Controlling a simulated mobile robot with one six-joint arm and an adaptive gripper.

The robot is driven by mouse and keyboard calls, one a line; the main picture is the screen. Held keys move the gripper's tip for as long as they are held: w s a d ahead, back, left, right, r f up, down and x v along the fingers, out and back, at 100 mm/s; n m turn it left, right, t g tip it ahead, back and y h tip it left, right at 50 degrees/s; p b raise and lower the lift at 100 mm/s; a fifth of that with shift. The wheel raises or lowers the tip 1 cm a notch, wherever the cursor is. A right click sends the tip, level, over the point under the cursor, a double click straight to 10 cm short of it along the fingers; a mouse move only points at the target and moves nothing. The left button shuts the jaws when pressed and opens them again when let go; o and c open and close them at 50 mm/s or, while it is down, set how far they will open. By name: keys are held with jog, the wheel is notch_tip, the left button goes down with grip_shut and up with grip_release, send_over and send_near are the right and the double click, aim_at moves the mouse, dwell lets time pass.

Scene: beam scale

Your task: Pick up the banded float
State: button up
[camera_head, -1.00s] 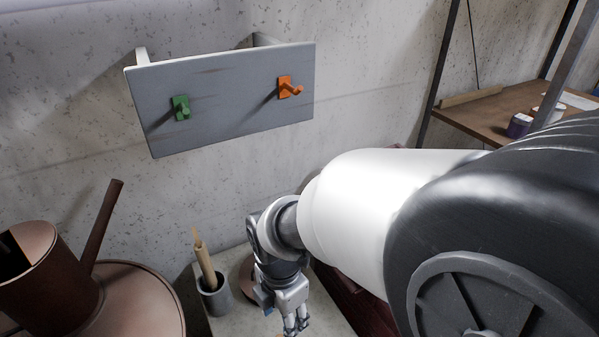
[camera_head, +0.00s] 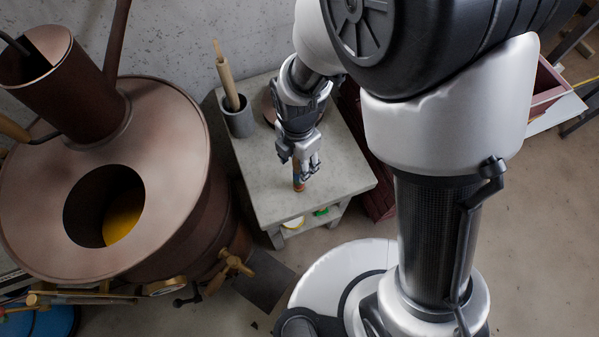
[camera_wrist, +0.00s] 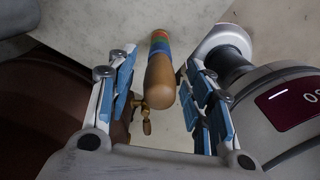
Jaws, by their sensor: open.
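The banded float (camera_wrist: 162,80) is a slim wooden rod with a rounded tan end and red, green and blue bands. In the wrist view it shows in the gap between my open fingers, with no clear contact on either side. In the head view a small orange-brown part of the float (camera_head: 298,179) shows just below my gripper (camera_head: 303,168), over the grey table. My gripper, also in the wrist view (camera_wrist: 160,92), is open, with blue pads on both fingers. In the head view the fingers hide the float's upper part.
The grey table (camera_head: 265,185) holds a grey cup (camera_head: 238,120) with a wooden-handled tool (camera_head: 226,75) behind my gripper. A large copper vessel (camera_head: 170,120) stands close on the left. Dark red boxes (camera_head: 372,195) sit right of the table.

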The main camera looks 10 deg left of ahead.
aim_at(297, 171)
notch_tip(297, 171, down, 5)
jog(key=shift+s+a+b, duration=0.1)
jog(key=shift+b, duration=0.85)
grip_shut()
jog(key=shift+r, duration=0.1)
